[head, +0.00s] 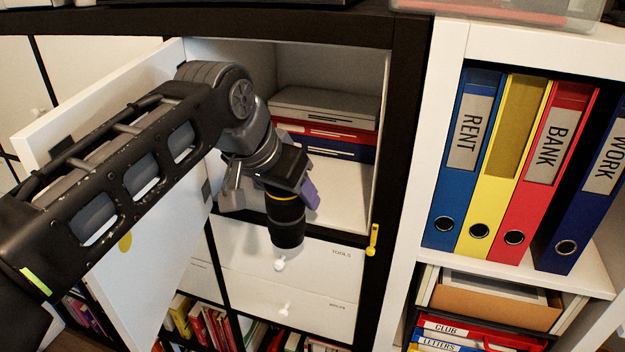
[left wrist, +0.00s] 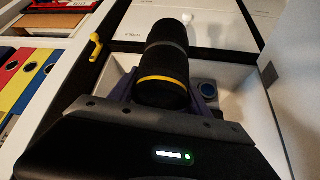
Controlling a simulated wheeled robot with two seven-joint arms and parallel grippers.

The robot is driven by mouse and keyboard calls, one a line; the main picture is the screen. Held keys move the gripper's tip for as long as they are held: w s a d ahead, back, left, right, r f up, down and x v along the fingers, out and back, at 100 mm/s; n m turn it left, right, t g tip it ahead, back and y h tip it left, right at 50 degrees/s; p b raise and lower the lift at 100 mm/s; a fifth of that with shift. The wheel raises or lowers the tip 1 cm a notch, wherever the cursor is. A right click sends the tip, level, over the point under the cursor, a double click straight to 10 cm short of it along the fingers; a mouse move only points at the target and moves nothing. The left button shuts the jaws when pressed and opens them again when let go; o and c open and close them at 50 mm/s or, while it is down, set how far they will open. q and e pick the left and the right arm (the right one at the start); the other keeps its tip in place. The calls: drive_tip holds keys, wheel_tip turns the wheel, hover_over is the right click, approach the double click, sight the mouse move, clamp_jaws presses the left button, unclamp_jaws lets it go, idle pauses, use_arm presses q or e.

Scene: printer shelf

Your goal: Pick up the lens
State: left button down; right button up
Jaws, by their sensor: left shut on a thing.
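The lens (head: 286,222) is a black cylinder with a yellow ring. It hangs below my left gripper (head: 284,186) in front of the open shelf compartment, over the white drawer fronts. In the left wrist view the lens (left wrist: 165,62) sticks out from between the purple-tipped fingers of my left gripper (left wrist: 165,92). The left gripper is shut on the lens. The arm and hand hide part of the compartment. My right gripper is not in view.
The open compartment (head: 345,208) holds a stack of books (head: 325,132) at the back. Its white door (head: 150,275) stands open at the left. A yellow handle (head: 373,240) is on the right frame. Ring binders (head: 470,160) stand in the right shelf. White drawers (head: 325,290) are below.

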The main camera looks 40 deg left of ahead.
sight(274, 212)
use_arm(q)
drive_tip(key=s, duration=0.3)
drive_tip(key=s+b, duration=0.1)
drive_tip(key=s, duration=0.1)
drive_tip(key=shift+s+d, duration=0.25)
drive_tip(key=shift+d, duration=0.15)
